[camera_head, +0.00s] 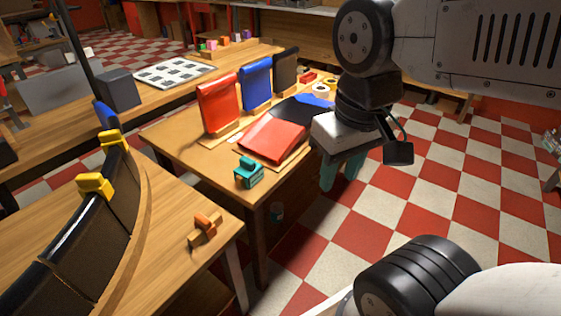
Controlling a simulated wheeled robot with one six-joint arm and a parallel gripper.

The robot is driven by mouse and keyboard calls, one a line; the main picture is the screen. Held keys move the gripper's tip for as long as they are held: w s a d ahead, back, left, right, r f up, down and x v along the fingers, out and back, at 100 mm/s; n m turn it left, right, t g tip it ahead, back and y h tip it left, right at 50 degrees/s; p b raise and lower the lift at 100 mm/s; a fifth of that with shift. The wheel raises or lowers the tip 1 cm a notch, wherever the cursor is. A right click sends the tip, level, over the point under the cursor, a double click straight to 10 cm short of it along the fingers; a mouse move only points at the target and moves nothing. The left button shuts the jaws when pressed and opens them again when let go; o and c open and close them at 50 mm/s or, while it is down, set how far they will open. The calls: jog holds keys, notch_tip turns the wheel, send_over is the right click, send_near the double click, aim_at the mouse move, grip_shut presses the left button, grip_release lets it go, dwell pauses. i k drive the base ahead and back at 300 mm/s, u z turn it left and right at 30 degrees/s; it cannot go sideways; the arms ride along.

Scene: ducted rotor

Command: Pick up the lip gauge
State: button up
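No piece is marked as the lip gauge, and I cannot tell for certain which one it is. A small orange and wooden piece (205,229) lies near the right edge of the front bench. A small teal block-like tool (248,173) stands at the near corner of the middle table. Two yellow clip-like pieces sit on the curved black duct section (88,235): one nearer (95,186), one farther (114,139). My gripper (341,174) points down with teal fingers apart, empty, right of the middle table and over the floor side, touching none of these pieces.
The middle table (175,137) bears upright red (219,104), blue (256,84) and dark padded panels, and a red sloped pad (272,138). A gap separates it from the front bench (165,282). Checkered floor (430,180) is open at right.

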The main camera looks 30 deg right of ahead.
aim_at(251, 171)
jog(key=u, duration=0.9)
jog(key=i, duration=0.7)
jog(key=z, duration=0.2)
